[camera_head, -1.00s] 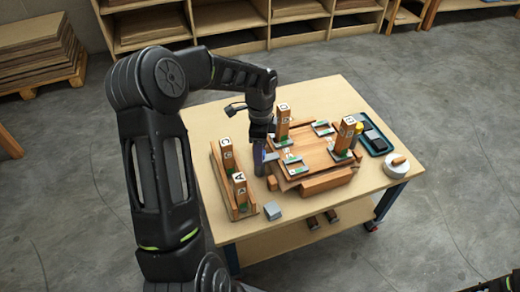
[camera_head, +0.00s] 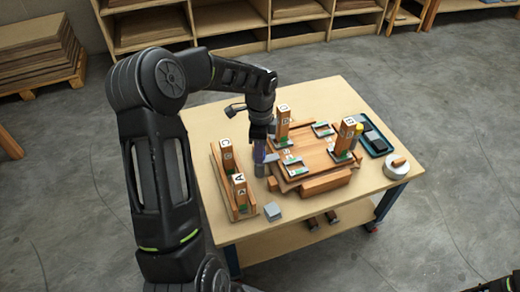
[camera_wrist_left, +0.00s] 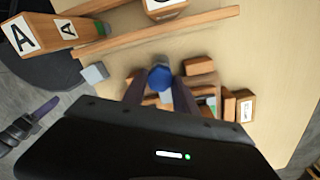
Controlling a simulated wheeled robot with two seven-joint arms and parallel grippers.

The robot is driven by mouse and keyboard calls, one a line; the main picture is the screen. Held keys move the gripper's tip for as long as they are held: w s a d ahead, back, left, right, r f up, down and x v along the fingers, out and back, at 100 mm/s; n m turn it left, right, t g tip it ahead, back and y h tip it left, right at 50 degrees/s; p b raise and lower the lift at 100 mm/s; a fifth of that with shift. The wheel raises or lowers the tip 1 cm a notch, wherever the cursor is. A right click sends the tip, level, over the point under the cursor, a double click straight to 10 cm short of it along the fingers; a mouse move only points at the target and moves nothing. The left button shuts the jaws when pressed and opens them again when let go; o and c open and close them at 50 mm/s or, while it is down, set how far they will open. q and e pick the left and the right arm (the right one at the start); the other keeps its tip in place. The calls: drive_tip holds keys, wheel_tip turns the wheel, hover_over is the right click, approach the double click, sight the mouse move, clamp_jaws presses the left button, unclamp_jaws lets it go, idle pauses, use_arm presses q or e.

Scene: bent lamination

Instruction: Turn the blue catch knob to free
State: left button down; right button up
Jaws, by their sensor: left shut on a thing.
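The blue catch knob (camera_wrist_left: 160,78) shows in the left wrist view as a small blue faceted cap. My left gripper (camera_wrist_left: 159,90) points down at it, and its two purple-grey fingers are shut on the knob from both sides. In the head view my left gripper (camera_head: 261,160) is at the left edge of the wooden assembly (camera_head: 310,165) and hides the knob. My right gripper (camera_wrist_left: 42,108) shows only partly at the left of the left wrist view, away from the table. Its jaw opening is not clear.
A rack (camera_head: 222,190) with lettered blocks stands left of my left gripper. A grey cube (camera_head: 272,210) lies near the front edge. Upright lettered blocks (camera_head: 283,127) stand on the assembly. A blue tray (camera_head: 375,139) and a round white object (camera_head: 396,167) are at the right.

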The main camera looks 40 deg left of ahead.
use_arm(q)
drive_tip(key=shift+n, duration=0.4)
drive_tip(key=n, duration=0.3)
drive_tip(key=shift+p, duration=0.35)
drive_tip(key=n, duration=0.5)
drive_tip(key=shift+a, duration=0.1)
drive_tip(key=n, duration=0.4)
drive_tip(key=shift+p, duration=0.4)
drive_tip(key=n, duration=0.5)
drive_tip(key=shift+t+p, duration=0.3)
drive_tip(key=shift+p, duration=0.1)
drive_tip(key=c, duration=1)
unclamp_jaws()
drive_tip(key=shift+o, duration=0.2)
